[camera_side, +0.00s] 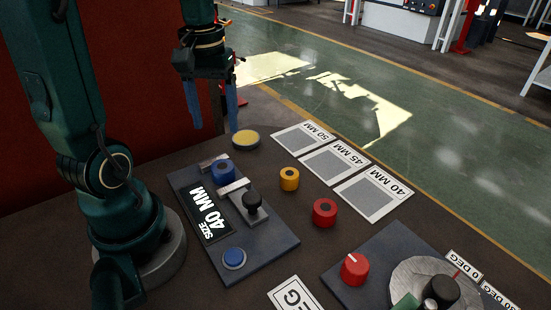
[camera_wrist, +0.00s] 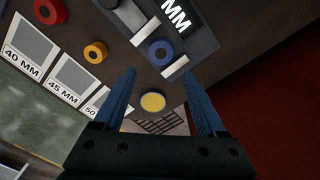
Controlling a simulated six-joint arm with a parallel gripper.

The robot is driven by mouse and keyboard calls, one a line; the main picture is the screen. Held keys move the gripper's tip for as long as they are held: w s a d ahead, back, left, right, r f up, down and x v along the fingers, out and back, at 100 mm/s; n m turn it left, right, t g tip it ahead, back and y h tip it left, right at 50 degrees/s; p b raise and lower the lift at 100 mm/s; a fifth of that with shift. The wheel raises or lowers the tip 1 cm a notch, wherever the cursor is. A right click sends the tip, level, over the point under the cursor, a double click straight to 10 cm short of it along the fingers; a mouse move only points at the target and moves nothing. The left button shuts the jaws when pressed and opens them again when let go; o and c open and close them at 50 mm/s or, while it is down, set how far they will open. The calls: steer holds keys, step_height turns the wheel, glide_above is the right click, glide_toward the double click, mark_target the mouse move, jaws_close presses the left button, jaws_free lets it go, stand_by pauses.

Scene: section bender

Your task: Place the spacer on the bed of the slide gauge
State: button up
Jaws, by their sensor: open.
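The slide gauge (camera_side: 262,232) is a dark plate with a panel reading "SIZE 40 MM", a black knob (camera_side: 253,200) and two pale jaws. A blue ring-shaped spacer (camera_side: 222,170) sits on its bed between the jaws; it also shows in the wrist view (camera_wrist: 162,52). An orange spacer (camera_side: 289,179) and a red spacer (camera_side: 324,212) stand on the table to the right of the gauge. My gripper (camera_side: 212,122) is open and empty, fingers pointing down, raised above the far end of the gauge. In the wrist view the blue spacer appears just beyond the fingertips (camera_wrist: 160,74).
A yellow disc (camera_side: 246,138) lies behind the gauge. Pads marked 50 MM (camera_side: 301,136), 45 MM (camera_side: 335,162) and 40 MM (camera_side: 374,194) lie bare along the table's right edge. A blue button (camera_side: 234,258) is on the gauge. Another plate with a red knob (camera_side: 355,269) stands front right.

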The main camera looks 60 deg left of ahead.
steer(key=s+d+r+m+t, duration=0.1)
steer(key=s+d+m+t, duration=0.1)
steer(key=d+m, duration=0.2)
steer(key=s+d+r+m+t, duration=0.1)
steer(key=d+m+t, duration=0.2)
steer(key=d, duration=0.5)
steer(key=shift+s+m+t, duration=0.3)
steer(key=shift+s+m, duration=0.05)
steer(key=shift+m, duration=0.55)
